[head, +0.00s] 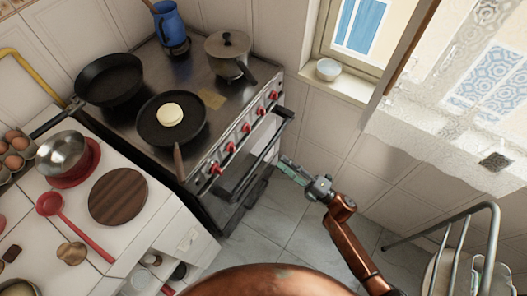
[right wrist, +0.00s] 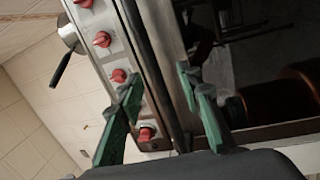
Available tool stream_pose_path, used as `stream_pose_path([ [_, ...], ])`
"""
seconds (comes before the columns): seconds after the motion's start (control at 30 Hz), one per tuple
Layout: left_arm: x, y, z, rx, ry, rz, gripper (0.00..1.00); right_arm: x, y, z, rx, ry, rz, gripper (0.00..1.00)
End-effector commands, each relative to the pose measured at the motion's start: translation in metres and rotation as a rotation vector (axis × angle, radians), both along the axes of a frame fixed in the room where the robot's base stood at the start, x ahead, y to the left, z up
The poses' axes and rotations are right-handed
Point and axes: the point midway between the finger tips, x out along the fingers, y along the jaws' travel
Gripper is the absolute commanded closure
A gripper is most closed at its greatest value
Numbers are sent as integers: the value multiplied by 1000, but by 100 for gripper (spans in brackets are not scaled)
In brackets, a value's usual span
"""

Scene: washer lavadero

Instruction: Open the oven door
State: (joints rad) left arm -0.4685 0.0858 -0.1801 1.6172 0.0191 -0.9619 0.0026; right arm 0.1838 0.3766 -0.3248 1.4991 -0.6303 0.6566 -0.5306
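The oven (head: 232,180) stands under the stove top at the centre of the head view. Its door looks upright and shut. A long dark handle bar (head: 262,147) runs across the upper part of the door, below the red knobs. My right gripper (head: 287,163) is in front of the door, to the right of the handle. In the right wrist view, the two green fingers of this gripper (right wrist: 157,80) are spread apart, with the handle bar (right wrist: 152,75) showing between them. I cannot tell whether they touch it. My left gripper is not in view.
A pan with food (head: 171,121), an empty pan (head: 109,80), a pot (head: 230,54) and a blue jug (head: 170,24) stand on the stove. A white counter (head: 140,215) is at left. A metal rack (head: 494,225) stands at lower right. Tiled floor (head: 260,225) lies clear before the oven.

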Motion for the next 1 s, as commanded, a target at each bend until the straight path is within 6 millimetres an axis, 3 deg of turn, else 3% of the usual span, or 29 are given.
stream_pose_path([
  [0.2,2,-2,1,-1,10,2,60,-4,22,13,-23,-87,59,67],
  [0.6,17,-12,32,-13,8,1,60,30,66,25,-22,-85,56,67],
  [1.0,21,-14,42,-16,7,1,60,38,78,28,-22,-82,56,67],
])
